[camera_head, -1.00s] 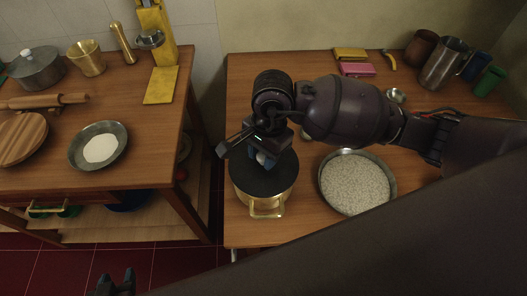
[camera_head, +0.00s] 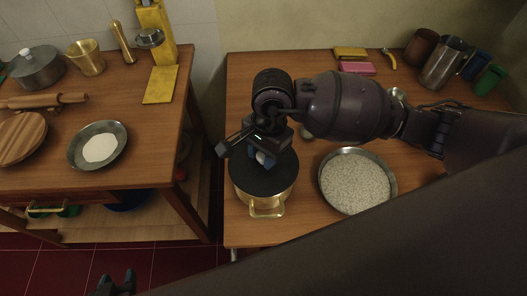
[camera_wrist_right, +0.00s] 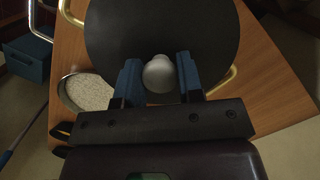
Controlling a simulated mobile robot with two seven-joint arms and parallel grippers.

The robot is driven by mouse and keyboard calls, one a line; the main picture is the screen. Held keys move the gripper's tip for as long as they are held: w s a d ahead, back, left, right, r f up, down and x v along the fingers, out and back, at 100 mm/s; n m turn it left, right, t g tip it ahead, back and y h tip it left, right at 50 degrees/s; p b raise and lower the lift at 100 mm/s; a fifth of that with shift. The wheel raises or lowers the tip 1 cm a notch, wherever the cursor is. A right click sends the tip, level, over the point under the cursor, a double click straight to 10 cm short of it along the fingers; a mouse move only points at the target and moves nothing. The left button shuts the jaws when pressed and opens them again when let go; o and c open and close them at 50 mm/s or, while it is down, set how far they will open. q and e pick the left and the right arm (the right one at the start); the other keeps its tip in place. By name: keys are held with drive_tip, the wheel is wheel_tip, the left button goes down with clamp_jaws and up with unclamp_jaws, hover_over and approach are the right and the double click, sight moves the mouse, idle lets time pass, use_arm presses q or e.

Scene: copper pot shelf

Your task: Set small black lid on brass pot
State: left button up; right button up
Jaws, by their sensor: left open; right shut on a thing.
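The black lid (camera_head: 262,179) lies over the top of the brass pot (camera_head: 264,201) on the right-hand table and looks about level. Whether its rim is seated all round is hard to tell. The lid (camera_wrist_right: 165,30) fills the top of the right wrist view, with brass handles of the pot (camera_wrist_right: 222,84) showing past its edge. My right gripper (camera_head: 260,158) is above the lid, shut on its silver knob (camera_wrist_right: 159,74), which sits between the blue fingertips. My left gripper (camera_head: 117,281) is open and empty, low at the bottom left over the floor.
A round pan of speckled grain (camera_head: 357,181) stands just right of the pot. Metal cups (camera_head: 443,64), a pink block (camera_head: 357,69) and a yellow block (camera_head: 350,53) are at the back. The left table (camera_head: 165,120) holds several pans and utensils, across a gap.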

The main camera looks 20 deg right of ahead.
use_arm(q)
drive_tip(key=shift+s+f+b, duration=0.15)
drive_tip(key=shift+f+b, duration=0.15)
drive_tip(key=shift+f, duration=0.2)
use_arm(e)
drive_tip(key=shift+f, duration=0.6)
drive_tip(key=o, duration=0.7)
use_arm(q)
drive_tip(key=shift+r, duration=0.1)
use_arm(e)
drive_tip(key=shift+r, duration=0.15)
drive_tip(key=shift+w+d+r+p, duration=0.1)
drive_tip(key=shift+d+r+p, duration=0.1)
drive_tip(key=shift+r+p, duration=0.85)
drive_tip(key=shift+w+d+r+p, duration=0.1)
drive_tip(key=shift+d+r+p, duration=0.15)
drive_tip(key=shift+r, duration=1.35)
use_arm(q)
wheel_tip(320, 180, up, 7)
drive_tip(key=w+p, duration=0.2)
drive_tip(key=shift+t, duration=0.4)
use_arm(e)
drive_tip(key=shift+w+d+r, duration=0.1)
drive_tip(key=shift+d+r, duration=0.05)
drive_tip(key=shift+r, duration=1.2)
drive_tip(key=shift+w+d+r, duration=0.1)
drive_tip(key=shift+d+r, duration=0.05)
drive_tip(key=shift+r, duration=1.2)
